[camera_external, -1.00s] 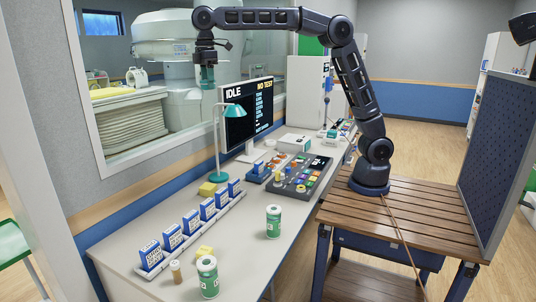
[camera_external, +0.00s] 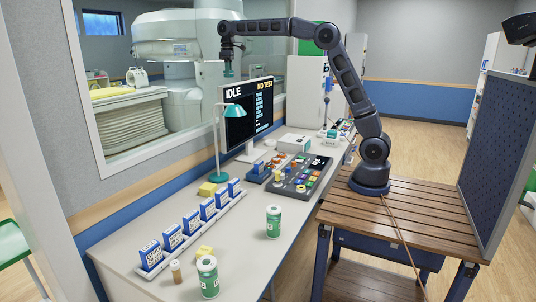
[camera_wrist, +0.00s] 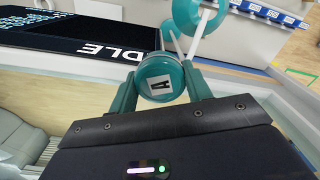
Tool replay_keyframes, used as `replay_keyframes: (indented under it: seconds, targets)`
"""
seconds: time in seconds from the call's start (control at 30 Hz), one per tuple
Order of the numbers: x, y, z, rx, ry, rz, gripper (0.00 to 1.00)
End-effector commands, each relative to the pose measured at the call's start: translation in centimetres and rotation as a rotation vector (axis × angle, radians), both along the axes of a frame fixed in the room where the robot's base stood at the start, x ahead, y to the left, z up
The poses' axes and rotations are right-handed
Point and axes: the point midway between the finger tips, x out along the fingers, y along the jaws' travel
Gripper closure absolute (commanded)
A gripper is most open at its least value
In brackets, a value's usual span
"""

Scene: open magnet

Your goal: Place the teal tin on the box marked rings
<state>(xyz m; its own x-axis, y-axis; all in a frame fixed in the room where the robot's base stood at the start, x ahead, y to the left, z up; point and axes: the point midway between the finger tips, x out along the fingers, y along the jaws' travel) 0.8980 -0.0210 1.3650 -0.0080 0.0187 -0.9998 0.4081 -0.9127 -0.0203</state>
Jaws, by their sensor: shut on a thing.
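My gripper (camera_external: 228,72) is raised high near the window, above and left of the monitor. In the wrist view its teal fingers (camera_wrist: 161,88) are shut on the teal tin (camera_wrist: 160,80), whose round end faces the camera with a white label and a dark letter. Several blue-and-white boxes (camera_external: 189,222) stand upright in a row on a pale tray on the desk. Their markings are too small to read, so I cannot tell which is marked rings. The tin is in the air, well apart from the boxes.
The monitor (camera_external: 248,115) and teal desk lamp (camera_external: 234,108) stand below my gripper, with a control panel (camera_external: 300,178) to the right. Two green-and-white canisters (camera_external: 273,222) (camera_external: 207,278) stand near the desk's front. Yellow blocks (camera_external: 208,189) lie near the row.

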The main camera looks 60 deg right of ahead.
Motion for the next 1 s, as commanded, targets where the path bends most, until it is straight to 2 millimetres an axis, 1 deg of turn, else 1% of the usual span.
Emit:
replay_keyframes:
  seconds: [0.03,0.07,0.1,0.27,0.3,0.37,0.4,0.47,0.5,0.57,0.6,0.77,0.8,0.87,0.9,0.97,1.0]
  targets:
    - [0.3,-2.5,0.0,0.0,0.0,-0.033,0.74]
    - [0.4,-3.8,0.0,0.0,0.0,-0.05,0.74]
    - [0.6,-5.6,0.0,-0.001,-0.001,-0.075,0.74]
    - [0.7,-12.6,-0.1,-0.001,0.0,-0.167,0.74]
    - [0.6,-14.3,-0.1,-0.001,-0.001,-0.19,0.74]
    - [0.4,-17.0,0.0,-0.001,-0.001,-0.225,0.74]
    - [0.2,-18.8,0.0,-0.001,0.0,-0.248,0.74]
    - [-0.1,-21.4,0.0,-0.001,-0.002,-0.283,0.74]
    - [-0.4,-23.1,0.0,-0.001,-0.002,-0.305,0.74]
    - [-0.9,-25.7,0.0,-0.001,-0.002,-0.339,0.74]
    - [-1.3,-27.4,0.0,-0.001,-0.001,-0.362,0.74]
    - [-3.1,-34.2,-0.1,-0.002,-0.001,-0.454,0.74]
    - [-3.7,-35.9,0.0,-0.003,-0.001,-0.477,0.74]
    - [-4.6,-38.3,0.0,-0.003,-0.001,-0.511,0.74]
    - [-5.3,-40.0,0.0,-0.004,-0.001,-0.534,0.74]
    - [-6.4,-42.4,0.0,-0.004,0.0,-0.568,0.74]
    - [-7.1,-44.0,0.0,-0.005,0.0,-0.591,0.74]
